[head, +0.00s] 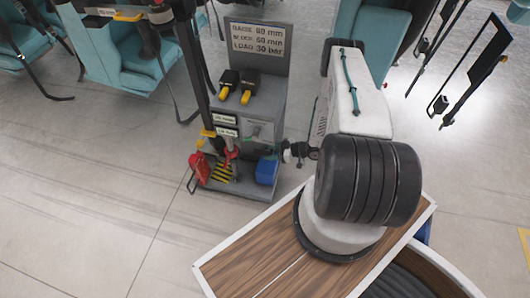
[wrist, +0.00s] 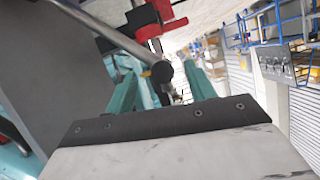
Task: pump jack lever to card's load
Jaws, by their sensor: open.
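The card (head: 258,38) on the grey stand (head: 262,95) reads RAISE 60 mm, BLOCK 60 mm, LOAD 30 bar. The jack's red and grey post (head: 232,150) stands at the stand's foot, above a yellow-black striped plate. In the wrist view, the lever (wrist: 105,30) is a grey rod slanting down to a dark round end (wrist: 162,72). My gripper (wrist: 160,95) has teal fingers, open, with the lever's end showing between them; I cannot tell whether they touch it. In the head view, my gripper (head: 290,152) is small, right of the post. No pressure reading is legible.
Two black-and-yellow blocks (head: 238,85) sit on the stand's shelf. A red item (head: 200,168) and a blue box (head: 267,170) are at its foot. Teal train seats (head: 135,55) and hanging restraints are behind. Blue railings (wrist: 265,25) show in the wrist view.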

